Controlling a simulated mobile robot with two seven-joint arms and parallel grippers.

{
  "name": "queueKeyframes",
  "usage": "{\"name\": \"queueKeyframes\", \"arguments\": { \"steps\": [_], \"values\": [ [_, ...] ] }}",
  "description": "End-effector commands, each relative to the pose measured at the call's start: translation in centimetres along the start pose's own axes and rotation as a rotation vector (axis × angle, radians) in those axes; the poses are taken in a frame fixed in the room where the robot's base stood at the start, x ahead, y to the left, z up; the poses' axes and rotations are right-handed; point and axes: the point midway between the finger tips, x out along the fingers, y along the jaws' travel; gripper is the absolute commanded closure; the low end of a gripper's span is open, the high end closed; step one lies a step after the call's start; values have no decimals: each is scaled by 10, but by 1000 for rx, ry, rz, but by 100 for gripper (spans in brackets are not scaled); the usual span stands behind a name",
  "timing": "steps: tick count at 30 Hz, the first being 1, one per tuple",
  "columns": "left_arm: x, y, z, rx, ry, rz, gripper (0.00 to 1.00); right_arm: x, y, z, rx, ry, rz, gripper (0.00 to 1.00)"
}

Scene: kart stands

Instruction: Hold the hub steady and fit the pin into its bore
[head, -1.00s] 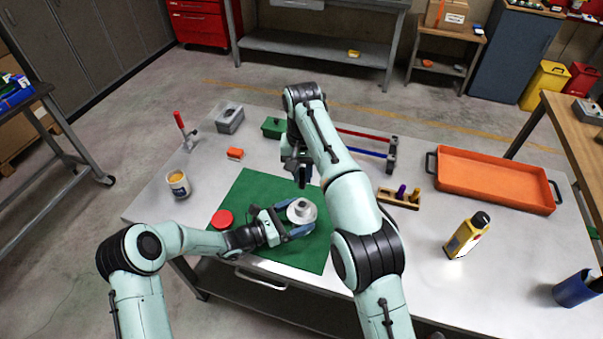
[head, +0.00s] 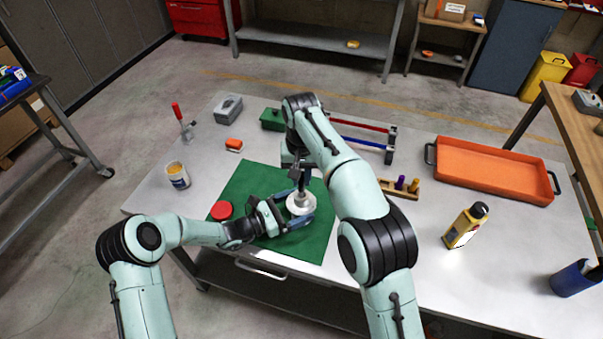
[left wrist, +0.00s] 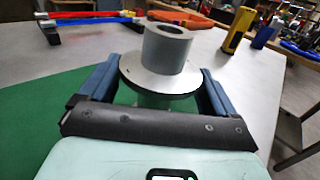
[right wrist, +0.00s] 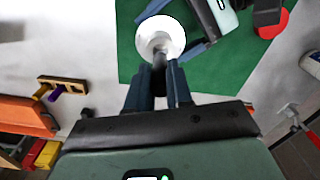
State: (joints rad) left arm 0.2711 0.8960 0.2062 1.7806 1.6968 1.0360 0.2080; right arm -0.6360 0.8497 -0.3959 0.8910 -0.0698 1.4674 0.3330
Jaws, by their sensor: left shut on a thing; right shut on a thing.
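The hub (head: 301,203) is a pale grey flanged disc with a raised collar, on the green mat (head: 318,243). My left gripper (head: 293,209) is shut on the hub, with blue fingers on both sides of its flange. In the left wrist view the hub (left wrist: 160,72) stands upright and its bore opening is empty. My right gripper (head: 300,178) is above the hub. In the right wrist view its fingers (right wrist: 158,85) are shut on the dark grey pin (right wrist: 159,62), whose far end points at the hub (right wrist: 160,38). The pin's exact alignment with the bore is unclear.
A red round lid (head: 221,210) lies on the mat near my left gripper. A wooden pin holder (head: 385,187), an orange tray (head: 492,176) and a yellow bottle (head: 463,228) stand to the right.

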Motion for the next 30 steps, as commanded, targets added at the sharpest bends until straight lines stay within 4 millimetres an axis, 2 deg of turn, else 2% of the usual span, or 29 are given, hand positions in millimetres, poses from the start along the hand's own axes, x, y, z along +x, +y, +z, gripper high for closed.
{"name": "queueKeyframes", "arguments": {
  "steps": [21,30],
  "values": [
    [0,0,0,0,1,1,55,36,0,1,1,-2,0,100],
    [0,0,0,0,1,1,55,46,0,1,1,-1,1,100]
  ]
}}
